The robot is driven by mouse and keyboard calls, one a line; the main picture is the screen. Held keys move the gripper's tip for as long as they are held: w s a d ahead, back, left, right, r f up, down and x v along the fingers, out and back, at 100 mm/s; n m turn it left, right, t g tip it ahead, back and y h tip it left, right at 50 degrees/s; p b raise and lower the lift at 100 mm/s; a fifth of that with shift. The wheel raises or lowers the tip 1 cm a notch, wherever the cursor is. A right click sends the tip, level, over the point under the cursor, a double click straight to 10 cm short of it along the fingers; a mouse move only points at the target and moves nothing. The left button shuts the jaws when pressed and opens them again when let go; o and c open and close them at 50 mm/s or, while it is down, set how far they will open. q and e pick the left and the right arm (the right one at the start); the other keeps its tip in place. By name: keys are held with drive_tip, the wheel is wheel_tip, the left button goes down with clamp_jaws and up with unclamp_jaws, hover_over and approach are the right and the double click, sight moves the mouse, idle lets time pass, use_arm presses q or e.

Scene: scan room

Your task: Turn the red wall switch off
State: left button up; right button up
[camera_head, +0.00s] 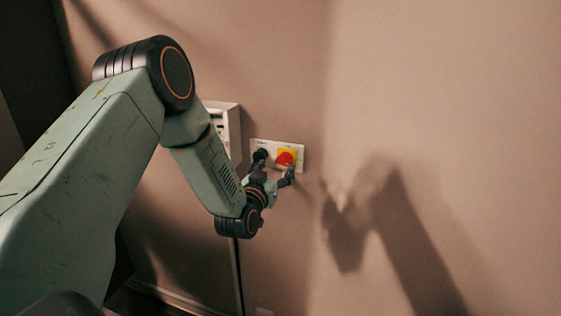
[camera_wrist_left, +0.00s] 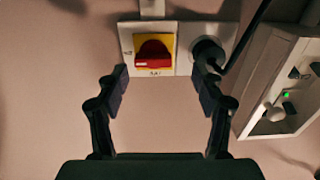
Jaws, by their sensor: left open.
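The red wall switch (camera_head: 286,158) is a red rotary knob on a yellow square, set in a white plate (camera_head: 300,148) on the wall. In the left wrist view the red knob (camera_wrist_left: 153,56) sits ahead of the fingers, left of centre, with its handle lying roughly horizontal. My left gripper (camera_head: 272,172) is just below the plate. Its fingers (camera_wrist_left: 160,88) are spread with nothing between them, and the knob shows beyond the tips, apart from them as far as I can tell. My right gripper is not in view.
A black plug (camera_wrist_left: 207,54) with a cable sits beside the switch on the same plate. A light box (camera_wrist_left: 284,85) with a green light is mounted close by on the wall. The wall to the right in the head view is bare, with arm shadows on it.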

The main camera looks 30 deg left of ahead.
sight(283, 162)
use_arm(q)
drive_tip(key=w, duration=0.3)
drive_tip(key=shift+d+r, duration=0.3)
drive_tip(key=shift+d, duration=0.05)
drive_tip(key=shift+w+f, duration=0.1)
drive_tip(key=shift+w, duration=0.2)
drive_tip(key=shift+w+a+f, duration=0.2)
drive_tip(key=shift+w+a, duration=0.05)
drive_tip(key=shift+a, duration=0.2)
drive_tip(key=shift+s+a+r, duration=0.1)
drive_tip(key=shift+s+a, duration=0.05)
drive_tip(key=shift+d+r, duration=0.15)
drive_tip(key=shift+d, duration=0.2)
drive_tip(key=shift+c, duration=1.2)
drive_tip(key=shift+d, duration=0.1)
drive_tip(key=shift+c, duration=0.7)
drive_tip(key=shift+a+f, duration=0.2)
drive_tip(key=shift+a, duration=0.15)
drive_tip(key=c, duration=0.4)
drive_tip(key=shift+d, duration=0.2)
drive_tip(key=c, duration=0.4)
